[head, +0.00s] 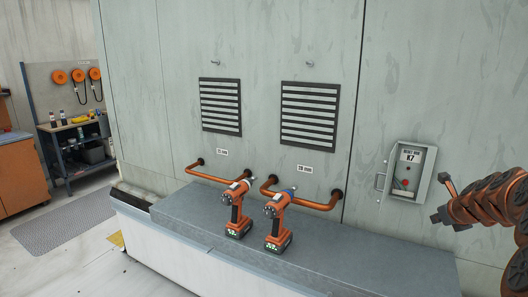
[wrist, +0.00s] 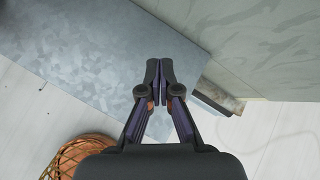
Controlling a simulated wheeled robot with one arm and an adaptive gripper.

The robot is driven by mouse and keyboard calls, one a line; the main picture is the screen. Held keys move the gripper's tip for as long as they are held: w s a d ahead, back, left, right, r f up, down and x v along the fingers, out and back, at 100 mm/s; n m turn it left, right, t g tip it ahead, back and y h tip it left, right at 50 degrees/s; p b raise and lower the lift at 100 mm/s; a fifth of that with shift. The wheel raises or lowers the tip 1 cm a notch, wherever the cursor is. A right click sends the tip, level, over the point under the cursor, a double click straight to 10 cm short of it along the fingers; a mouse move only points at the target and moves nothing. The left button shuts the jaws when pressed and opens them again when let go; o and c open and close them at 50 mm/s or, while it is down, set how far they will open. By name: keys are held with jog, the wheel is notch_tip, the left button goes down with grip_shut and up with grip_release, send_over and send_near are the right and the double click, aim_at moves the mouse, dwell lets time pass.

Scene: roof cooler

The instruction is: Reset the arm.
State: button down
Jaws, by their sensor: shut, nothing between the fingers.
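My gripper (wrist: 159,82) shows in the wrist view with its dark fingers together and nothing between them. It points down over the grey metal ledge (wrist: 100,60), near the ledge's end. In the head view my arm is folded at the right edge, and the gripper end (head: 438,217) sits in front of the wall, below and right of the reset box (head: 406,171). The box is grey, its cover appears open, and it has a label reading K7 and a red button. My gripper is apart from the box.
Two orange cordless drills (head: 237,208) stand upright on the ledge (head: 340,250). Copper pipes (head: 310,203) and two dark vents (head: 309,116) are on the wall behind. A workbench (head: 80,148) and an orange cabinet (head: 20,172) are far left. The ledge's right part is clear.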

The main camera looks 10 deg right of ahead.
jog(key=s+a+f+n+g+y, duration=0.15)
jog(key=s+a+n, duration=0.25)
jog(key=a+n, duration=0.9)
jog(key=s+a+f+n+g+y, duration=0.1)
jog(key=s+a+n+g+y, duration=0.3)
jog(key=a, duration=1.6)
jog(key=s+a+f+n+g, duration=0.1)
jog(key=s+a+n, duration=0.2)
jog(key=s+n, duration=0.3)
jog(key=s+a+f+n+g+h, duration=0.1)
jog(key=s+n, duration=0.5)
jog(key=s, duration=0.6)
jog(key=s+a+f+n+g+h, duration=0.1)
jog(key=s+a+n, duration=0.4)
jog(key=s, duration=0.5)
jog(key=shift+a+f+n+g, duration=0.3)
jog(key=shift+f+n+g, duration=0.3)
jog(key=shift+n+g, duration=0.45)
